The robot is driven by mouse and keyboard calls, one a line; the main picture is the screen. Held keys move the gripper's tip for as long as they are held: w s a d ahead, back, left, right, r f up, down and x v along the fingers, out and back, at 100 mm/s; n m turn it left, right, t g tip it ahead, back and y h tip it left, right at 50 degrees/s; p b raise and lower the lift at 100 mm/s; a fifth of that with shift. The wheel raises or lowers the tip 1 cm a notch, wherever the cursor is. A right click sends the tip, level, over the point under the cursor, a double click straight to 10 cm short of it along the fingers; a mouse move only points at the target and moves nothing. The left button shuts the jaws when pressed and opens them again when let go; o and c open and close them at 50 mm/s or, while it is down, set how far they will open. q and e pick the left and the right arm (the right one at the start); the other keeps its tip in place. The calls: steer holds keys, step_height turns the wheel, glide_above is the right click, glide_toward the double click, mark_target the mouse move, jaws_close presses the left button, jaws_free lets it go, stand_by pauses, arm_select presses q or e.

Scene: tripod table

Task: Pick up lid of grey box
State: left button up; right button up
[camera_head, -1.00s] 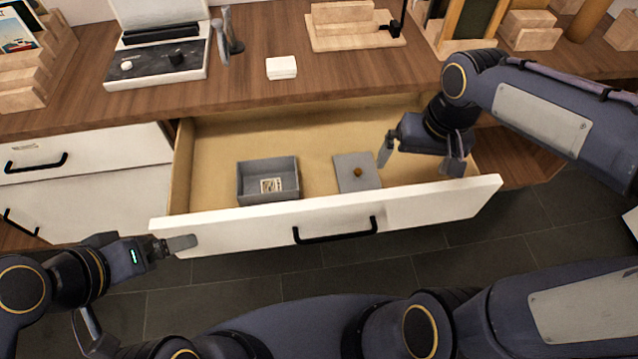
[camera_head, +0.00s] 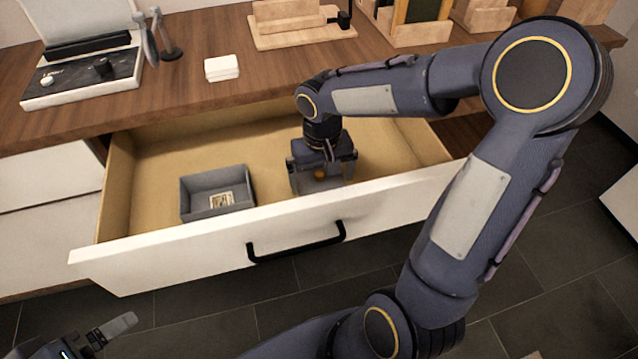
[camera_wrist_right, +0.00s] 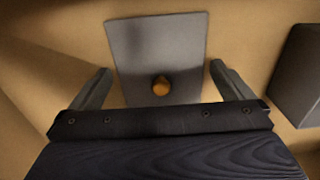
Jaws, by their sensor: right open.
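The grey lid (camera_wrist_right: 156,48) lies flat on the drawer floor, with a round orange-brown knob (camera_wrist_right: 161,85) on it. In the head view the knob (camera_head: 320,174) shows between the fingers of my right gripper (camera_head: 321,184), which hides most of the lid. In the right wrist view the open fingers of my right gripper (camera_wrist_right: 160,88) stand on either side of the knob, apart from it. The open grey box (camera_head: 217,192) sits to the left in the drawer, with a small printed card (camera_head: 222,200) inside. My left gripper (camera_head: 108,333) is partly in view at the bottom left, away from the drawer.
The drawer (camera_head: 172,249) is pulled out, its white front with a black handle (camera_head: 297,243) facing me. A white block (camera_head: 221,68) and wooden holders (camera_head: 300,22) stand on the desk above. The drawer floor behind the box is clear.

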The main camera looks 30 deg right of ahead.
steer(key=shift+f, duration=0.5)
arm_select(q)
steer(key=shift+f, duration=0.15)
arm_select(e)
steer(key=shift+r, duration=0.1)
steer(key=c, duration=0.6)
